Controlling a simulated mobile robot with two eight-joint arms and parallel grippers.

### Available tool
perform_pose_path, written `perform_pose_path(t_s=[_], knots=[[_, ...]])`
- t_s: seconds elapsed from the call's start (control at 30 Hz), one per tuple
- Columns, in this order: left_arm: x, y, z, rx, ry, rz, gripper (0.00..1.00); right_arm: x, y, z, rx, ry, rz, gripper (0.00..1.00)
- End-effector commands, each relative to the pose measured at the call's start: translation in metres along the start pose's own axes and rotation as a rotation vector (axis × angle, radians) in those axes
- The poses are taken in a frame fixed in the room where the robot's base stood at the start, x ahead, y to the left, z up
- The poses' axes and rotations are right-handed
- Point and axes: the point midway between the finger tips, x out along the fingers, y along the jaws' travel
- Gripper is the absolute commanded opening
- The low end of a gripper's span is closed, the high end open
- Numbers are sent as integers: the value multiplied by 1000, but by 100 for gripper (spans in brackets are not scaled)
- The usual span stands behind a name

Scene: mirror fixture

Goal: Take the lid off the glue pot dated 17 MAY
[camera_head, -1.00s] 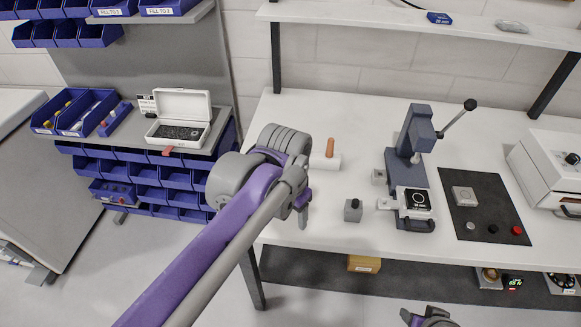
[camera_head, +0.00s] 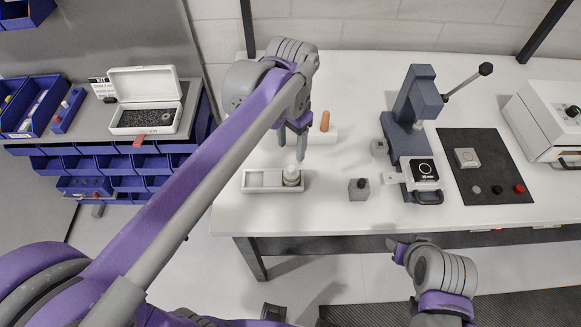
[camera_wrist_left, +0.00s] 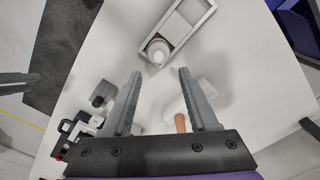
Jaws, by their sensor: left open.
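A small whitish pot with a tan band (camera_head: 292,176) stands upright in the right end of a white tray (camera_head: 262,189) on the bench. No date on it can be read. The pot also shows in the left wrist view (camera_wrist_left: 159,50), at the near end of the tray (camera_wrist_left: 207,20), just beyond my fingertips. My left gripper (camera_head: 292,148) is open and empty, pointing down above and slightly behind the pot, apart from it. In the left wrist view its two fingers (camera_wrist_left: 160,74) are spread. My right gripper (camera_head: 396,247) is low, in front of the bench edge; its jaws are unclear.
A grey block with a dark knob (camera_head: 358,188) is right of the tray. An orange-handled piece (camera_head: 325,121) and white cylinder lie behind. A lever press (camera_head: 410,110) and dark mat (camera_head: 485,170) stand further right. An open white box (camera_head: 145,115) is on the left shelf.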

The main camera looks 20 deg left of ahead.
Motion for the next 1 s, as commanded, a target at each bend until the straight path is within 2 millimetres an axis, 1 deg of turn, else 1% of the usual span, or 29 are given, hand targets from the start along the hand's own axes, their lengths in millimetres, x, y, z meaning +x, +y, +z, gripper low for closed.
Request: perform_pose_path(t_s=[0.03, 0.1, 0.33, 0.5, 0.6, 0.7, 0.9, 0.97, 1.0], knots=[[10, 0, 0, 0, 0, 0, 59, 1, 0, 1, 0, -1, 0, 50], [18, 0, 0, -1, 0, 0, 59, 1, 0, 2, 0, -2, 0, 50], [35, 1, 0, -1, 1, 0, 59, 1, 0, 1, 0, -1, 0, 50], [61, 3, 1, -1, 1, 0, 59, 0, 0, 0, 0, 0, 0, 50], [73, 3, 1, -1, 0, 0, 59, 1, 0, 1, 0, -1, 0, 50], [78, 3, 1, -1, 1, 0, 59, 1, 0, 1, 0, -1, 0, 50], [78, 3, 1, -1, 1, 0, 59, 1, 0, 1, 0, -1, 0, 50], [78, 3, 1, -1, 1, 0, 48, 1, 0, 1, 0, -1, 0, 50], [78, 3, 1, -1, 1, 0, 41, 1, 0, 1, 0, -1, 0, 50]])
